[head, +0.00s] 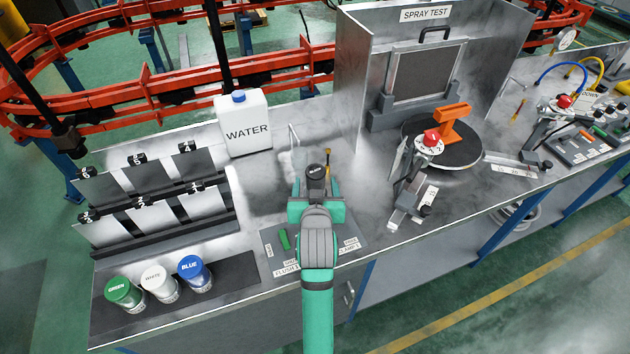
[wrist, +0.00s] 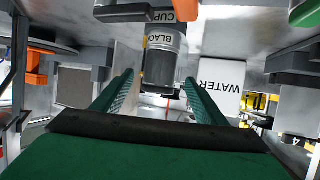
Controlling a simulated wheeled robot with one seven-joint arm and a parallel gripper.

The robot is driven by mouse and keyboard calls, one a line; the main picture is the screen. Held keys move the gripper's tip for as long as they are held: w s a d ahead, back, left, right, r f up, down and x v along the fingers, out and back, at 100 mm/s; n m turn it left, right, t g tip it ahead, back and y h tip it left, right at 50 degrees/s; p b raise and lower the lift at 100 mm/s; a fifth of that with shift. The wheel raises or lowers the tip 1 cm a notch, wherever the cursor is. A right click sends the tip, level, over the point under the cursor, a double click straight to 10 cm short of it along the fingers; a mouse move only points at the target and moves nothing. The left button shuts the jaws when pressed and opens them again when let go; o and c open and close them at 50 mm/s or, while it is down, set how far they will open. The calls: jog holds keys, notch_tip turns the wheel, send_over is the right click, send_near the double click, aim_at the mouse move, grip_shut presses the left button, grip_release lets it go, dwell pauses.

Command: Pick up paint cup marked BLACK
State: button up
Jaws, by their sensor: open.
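The paint cup marked BLACK (head: 317,172) stands upright on the bench with a dark lid, just beyond my gripper in the head view. In the wrist view the picture is upside down and the cup (wrist: 161,65) shows its BLACK label. My gripper (head: 316,194) is open, with its green fingers on either side of the cup's line. In the wrist view the cup lies in the gap between the fingertips (wrist: 160,82), with space visible on both sides. How far the tips reach around it is unclear. My gripper hides the cup's lower part in the head view.
Green (head: 124,292), white (head: 159,283) and blue (head: 194,273) cups stand on a dark strip at front left. A WATER jug (head: 243,123) stands behind left. A label plate (head: 345,243) lies under my arm. The spray test booth (head: 352,75) and turntable (head: 466,160) are right.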

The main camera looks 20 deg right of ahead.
jog(key=x, duration=0.4)
jog(key=shift+w+d+f, duration=0.1)
jog(key=shift+w+f, duration=0.15)
jog(key=shift+f, duration=0.15)
jog(key=shift+c, duration=0.6)
jog(key=c, duration=1.2)
jog(key=shift+r, duration=0.1)
